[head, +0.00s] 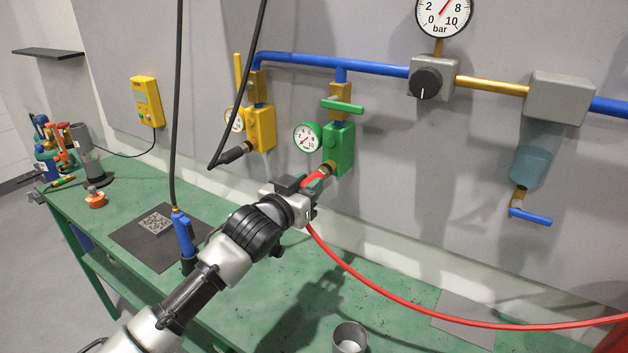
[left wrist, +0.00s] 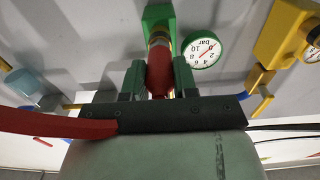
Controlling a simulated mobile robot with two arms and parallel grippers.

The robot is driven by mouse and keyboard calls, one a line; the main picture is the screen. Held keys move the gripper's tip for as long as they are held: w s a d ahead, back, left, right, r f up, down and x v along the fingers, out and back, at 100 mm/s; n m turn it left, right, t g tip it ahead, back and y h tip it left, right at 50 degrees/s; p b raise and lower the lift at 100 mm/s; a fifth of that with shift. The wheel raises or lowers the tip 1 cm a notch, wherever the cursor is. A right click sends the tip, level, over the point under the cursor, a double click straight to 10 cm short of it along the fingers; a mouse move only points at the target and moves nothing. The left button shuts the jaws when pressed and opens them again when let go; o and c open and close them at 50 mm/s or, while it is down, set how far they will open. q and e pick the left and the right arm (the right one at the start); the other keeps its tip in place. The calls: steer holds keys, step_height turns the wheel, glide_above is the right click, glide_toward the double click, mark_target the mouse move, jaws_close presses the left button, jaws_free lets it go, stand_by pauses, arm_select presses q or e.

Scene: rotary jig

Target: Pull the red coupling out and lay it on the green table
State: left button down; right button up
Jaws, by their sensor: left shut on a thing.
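The red coupling (head: 317,176) sits at the brass outlet of the green valve block (head: 340,148); whether it is still seated there I cannot tell for sure. My left gripper (head: 309,183) is shut on the coupling. In the left wrist view the red coupling (left wrist: 160,74) lies between my two fingers, with the brass end (left wrist: 158,40) beyond it. A red hose (head: 400,298) runs from my gripper down to the right. The green valve's handle (head: 343,106) lies crosswise to its pipe. The green table (head: 235,305) is below. My right gripper is not in view.
A yellow valve block (head: 262,128) with a black hose end (head: 232,155) is to the left. A dark mat (head: 150,238), a blue tool (head: 184,232) hanging on a cable and a metal cup (head: 350,337) are at the table. Table surface between them is mostly clear.

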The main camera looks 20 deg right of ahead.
arm_select(q)
steer(key=shift+s+a+f+p, duration=0.1)
steer(key=shift+a+f+p, duration=0.05)
steer(key=shift+p, duration=0.2)
steer(key=p+v, duration=0.3)
steer(key=v, duration=0.3)
stand_by(1.0)
stand_by(0.3)
steer(key=s+a+f+n+t+y, duration=0.2)
steer(key=s+a, duration=0.4)
steer(key=a, duration=0.5)
steer(key=s+a+f+n+t+y+b, duration=0.1)
steer(key=s+a+f+n+y, duration=0.4)
steer(key=a, duration=0.6)
steer(key=s+a+f+n+t+y+b, duration=0.1)
steer(key=s+a+f+n+t+y, duration=0.2)
steer(key=s+a+f+y, duration=0.3)
steer(key=s+a+t+y, duration=0.1)
steer(key=s+a, duration=0.1)
steer(key=a, duration=0.3)
steer(key=shift+s+a+f, duration=0.2)
steer(key=shift+a+f, duration=0.05)
steer(key=shift+f, duration=0.1)
